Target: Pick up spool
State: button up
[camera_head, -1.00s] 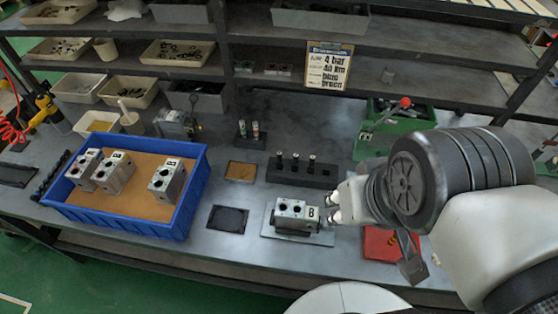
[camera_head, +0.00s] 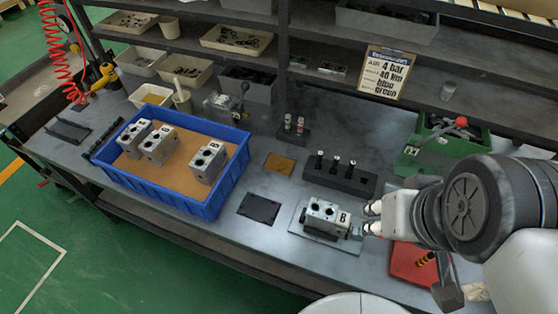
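Three small dark spools with light tops stand upright in a black holder block (camera_head: 340,177) on the bench, right of centre. The middle spool (camera_head: 336,163) is between the left spool (camera_head: 319,159) and the right spool (camera_head: 351,168). My gripper (camera_head: 370,218) is at the right, in front of the holder and beside a silver valve block marked B (camera_head: 326,217). Its two pale fingertips are apart, with nothing visible between them. It is clear of the spools.
A blue bin (camera_head: 150,188) with several valve blocks stands at the left. A black pad (camera_head: 259,208) and a brown pad (camera_head: 279,163) lie between. A red tray (camera_head: 412,262) and a green box with a red-knobbed lever (camera_head: 430,145) are near my arm. A notice (camera_head: 387,74) hangs behind.

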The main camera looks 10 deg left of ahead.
aim_at(320, 156)
jog(key=i+j+z, duration=0.1)
jog(key=j+z, duration=0.95)
jog(key=i+j, duration=0.05)
jog(key=j, duration=0.05)
